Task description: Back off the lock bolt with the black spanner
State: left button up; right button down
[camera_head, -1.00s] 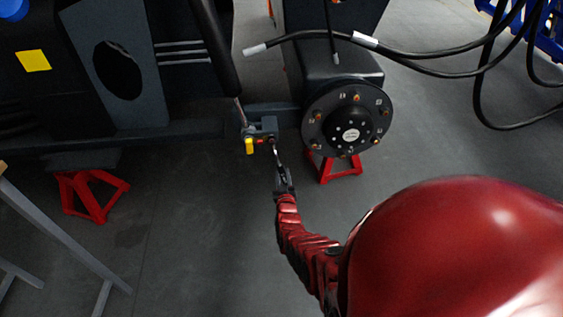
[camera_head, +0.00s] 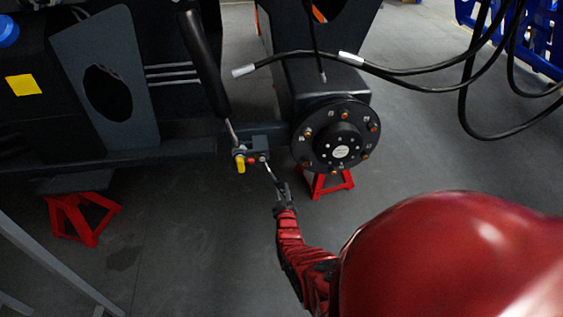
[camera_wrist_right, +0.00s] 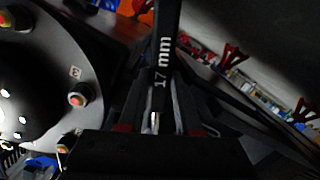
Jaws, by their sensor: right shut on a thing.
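My right gripper (camera_head: 283,192) is shut on the black spanner, below and to the right of a small dark block on the chassis beam. The black spanner (camera_wrist_right: 163,62) is marked "17 mm" and runs up from between the fingers in the right wrist view. In the head view the spanner (camera_head: 272,174) slants up and left, its far end at or close to the block's right end. The block (camera_head: 259,142) carries a yellow part (camera_head: 240,163) and a red part (camera_head: 251,160). The lock bolt is too small to make out; I cannot tell if the spanner sits on it. My left gripper is out of view.
A round hub (camera_head: 337,136) with orange-tipped studs stands close right of the block, above a red stand (camera_head: 327,184). A dark cylinder (camera_head: 204,62) with a rod slopes down to the block. Black hoses (camera_head: 420,72) hang at upper right. Another red stand (camera_head: 82,218) is at left.

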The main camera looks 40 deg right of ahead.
jog(key=shift+d+r, duration=0.1)
jog(key=shift+p+v, duration=0.7)
jog(key=shift+v, duration=0.05)
jog(key=shift+p+v, duration=0.95)
jog(key=shift+v, duration=0.35)
jog(key=p+v, duration=0.3)
jog(key=v, duration=0.3)
jog(key=shift+s+f, duration=0.45)
jog(key=shift+s, duration=0.05)
